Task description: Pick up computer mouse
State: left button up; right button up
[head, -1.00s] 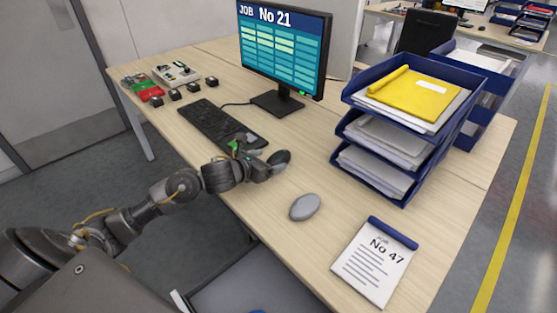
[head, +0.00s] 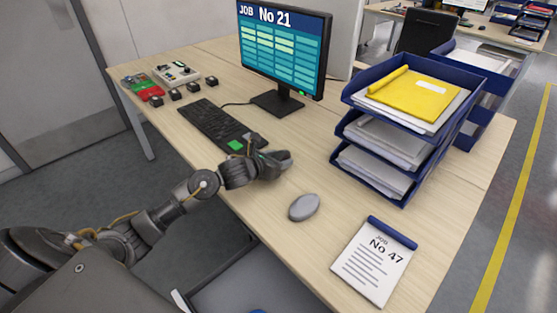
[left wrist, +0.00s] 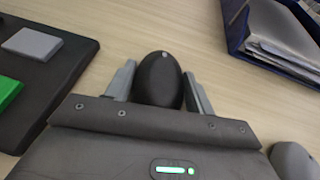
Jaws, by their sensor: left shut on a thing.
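A dark computer mouse (left wrist: 157,80) sits between the two fingers of my left gripper (left wrist: 158,90) in the left wrist view. The fingers close on its sides. In the head view my left gripper (head: 284,159) is low over the desk, right of the keyboard, and hides most of this mouse. A second, grey mouse (head: 304,207) lies free on the desk nearer the front edge. It also shows in part at the lower right of the left wrist view (left wrist: 294,160). My right gripper is not in view.
The keyboard (head: 218,124) lies left of my gripper, with the monitor (head: 284,48) behind. A blue tray stack (head: 402,203) with papers stands to the right. A job pad (head: 372,268) lies near the front right. Bare desk lies around the grey mouse.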

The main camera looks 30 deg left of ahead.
aim_at(278, 157)
pick_arm(q)
jog(key=shift+c, duration=0.9)
jog(key=shift+r, duration=0.1)
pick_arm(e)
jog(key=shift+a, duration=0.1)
